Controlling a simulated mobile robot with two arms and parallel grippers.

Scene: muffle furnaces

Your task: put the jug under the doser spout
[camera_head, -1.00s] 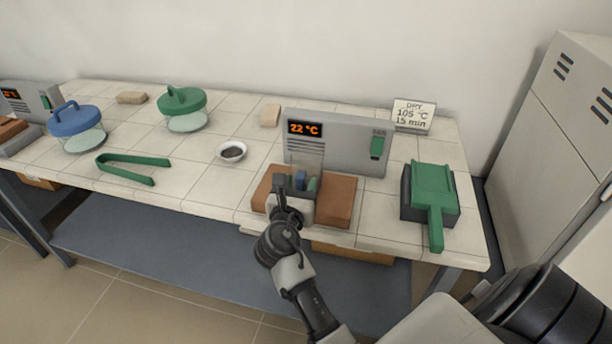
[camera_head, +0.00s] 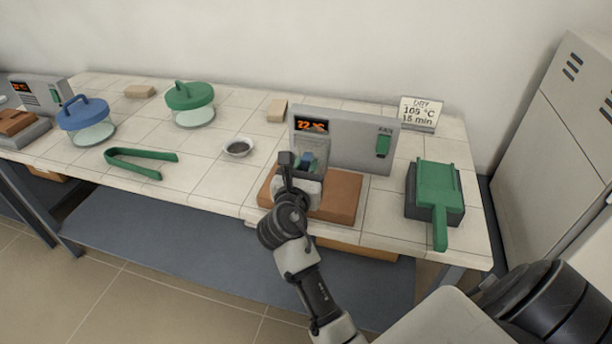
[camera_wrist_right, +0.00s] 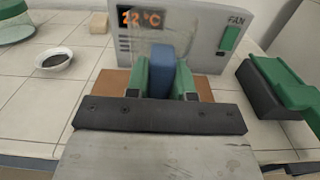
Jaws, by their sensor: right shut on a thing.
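No jug and no doser spout show in either view. My right gripper (camera_head: 306,165) is at the front of the grey furnace unit (camera_head: 350,140) with the orange "22 °C" display. In the right wrist view its green fingers (camera_wrist_right: 160,82) are shut on a blue block-like part (camera_wrist_right: 161,68), possibly a handle. A see-through grey panel (camera_head: 313,148) stands just behind the fingers and overlaps the lower display. The gripper hides how the blue part joins it. A brown brick-like slab (camera_head: 340,196) lies under the gripper. My left gripper is not in view.
A black block with a green tray-like piece (camera_head: 436,190) sits at right. A small dark-filled bowl (camera_head: 238,147), green tongs (camera_head: 140,162), and green-lidded (camera_head: 190,103) and blue-lidded (camera_head: 88,120) glass vessels stand left. A sign (camera_head: 420,113) stands behind; a cabinet (camera_head: 560,120) is right.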

